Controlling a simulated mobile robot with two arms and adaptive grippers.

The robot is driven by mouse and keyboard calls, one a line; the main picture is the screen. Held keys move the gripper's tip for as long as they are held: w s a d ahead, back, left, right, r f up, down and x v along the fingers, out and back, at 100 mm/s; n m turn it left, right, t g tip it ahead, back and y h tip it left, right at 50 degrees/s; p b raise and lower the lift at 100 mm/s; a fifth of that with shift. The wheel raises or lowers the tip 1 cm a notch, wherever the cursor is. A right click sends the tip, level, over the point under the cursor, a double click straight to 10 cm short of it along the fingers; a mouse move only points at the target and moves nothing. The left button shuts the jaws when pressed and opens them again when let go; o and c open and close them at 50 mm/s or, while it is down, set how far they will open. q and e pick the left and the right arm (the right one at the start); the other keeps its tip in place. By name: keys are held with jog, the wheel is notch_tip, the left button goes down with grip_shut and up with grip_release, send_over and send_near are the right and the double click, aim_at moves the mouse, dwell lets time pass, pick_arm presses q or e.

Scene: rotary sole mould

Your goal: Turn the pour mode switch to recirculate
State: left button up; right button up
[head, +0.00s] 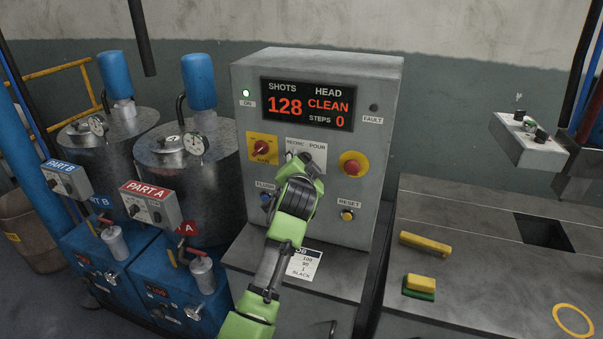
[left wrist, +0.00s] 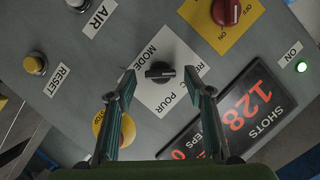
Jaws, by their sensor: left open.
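The pour mode switch (left wrist: 160,72) is a black knob on a white plate (left wrist: 165,100) marked MODE, POUR and a partly hidden RECIRC. In the left wrist view its bar lies roughly level across the picture; I cannot tell which label it points to. My left gripper (left wrist: 160,78) is open, with one finger on each side of the knob and gaps showing between them. In the head view the left gripper (head: 303,167) is in front of the plate (head: 306,146) and hides most of the switch. My right gripper is not in view.
Close by on the panel are a red rotary switch (head: 261,147), a red stop button (head: 352,167), a blue knob (head: 266,199) and a yellow reset button (head: 347,214). The display (head: 306,104) reads 128 shots, head CLEAN, steps 0. A shelf with a card (head: 304,263) lies below.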

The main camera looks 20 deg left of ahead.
pick_arm(q)
jog(key=v, duration=1)
jog(key=shift+s, duration=0.3)
jog(key=shift+d, duration=0.1)
